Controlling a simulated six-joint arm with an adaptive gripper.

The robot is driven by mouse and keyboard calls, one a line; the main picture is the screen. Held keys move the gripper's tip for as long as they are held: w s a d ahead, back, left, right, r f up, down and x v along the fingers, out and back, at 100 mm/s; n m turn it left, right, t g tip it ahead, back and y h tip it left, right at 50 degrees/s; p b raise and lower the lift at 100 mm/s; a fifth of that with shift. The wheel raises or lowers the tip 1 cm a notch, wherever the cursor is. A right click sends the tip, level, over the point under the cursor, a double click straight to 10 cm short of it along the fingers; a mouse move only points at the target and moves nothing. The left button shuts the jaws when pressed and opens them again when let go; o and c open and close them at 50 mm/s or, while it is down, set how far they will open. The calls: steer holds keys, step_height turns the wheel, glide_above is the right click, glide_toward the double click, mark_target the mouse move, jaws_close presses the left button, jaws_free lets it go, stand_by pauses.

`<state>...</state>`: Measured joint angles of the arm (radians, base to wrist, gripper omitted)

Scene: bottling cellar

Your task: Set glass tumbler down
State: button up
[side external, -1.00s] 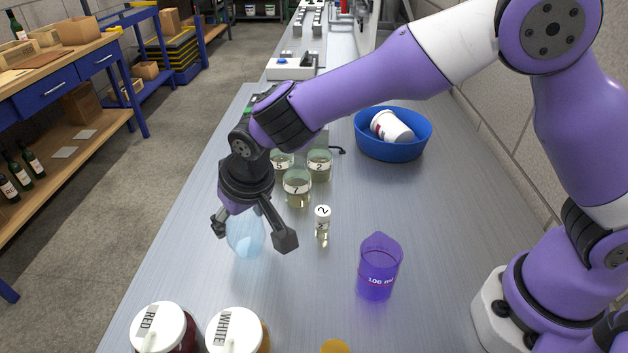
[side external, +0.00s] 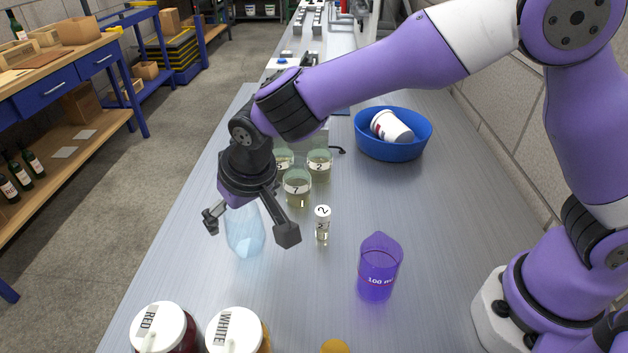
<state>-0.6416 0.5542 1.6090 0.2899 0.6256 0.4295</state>
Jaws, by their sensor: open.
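The glass tumbler (side external: 245,236) is clear with a pale blue tint and stands upright on the grey bench. My gripper (side external: 250,225) is open above and around it, one finger to its left and one to its right. The fingers look apart from the glass. The tumbler's upper rim is partly hidden by the gripper. Nothing is held.
A small vial (side external: 322,225), numbered beakers (side external: 297,188) and a purple beaker (side external: 378,270) stand to the right. The RED jar (side external: 163,330) and WHITE jar (side external: 236,333) are in front. A blue bowl (side external: 393,148) with a white cup (side external: 391,127) stands farther back.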

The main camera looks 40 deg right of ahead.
steer(key=d+v, duration=0.1)
steer(key=v, duration=1)
steer(key=s+d+r, duration=0.3)
steer(key=d, duration=0.8)
steer(key=s+d+f+t, duration=0.1)
steer(key=s+d+f, duration=0.1)
steer(key=s+d, duration=0.6)
steer(key=shift+s+d+f, duration=0.15)
steer(key=shift+s+d, duration=0.1)
steer(key=shift+s, duration=0.75)
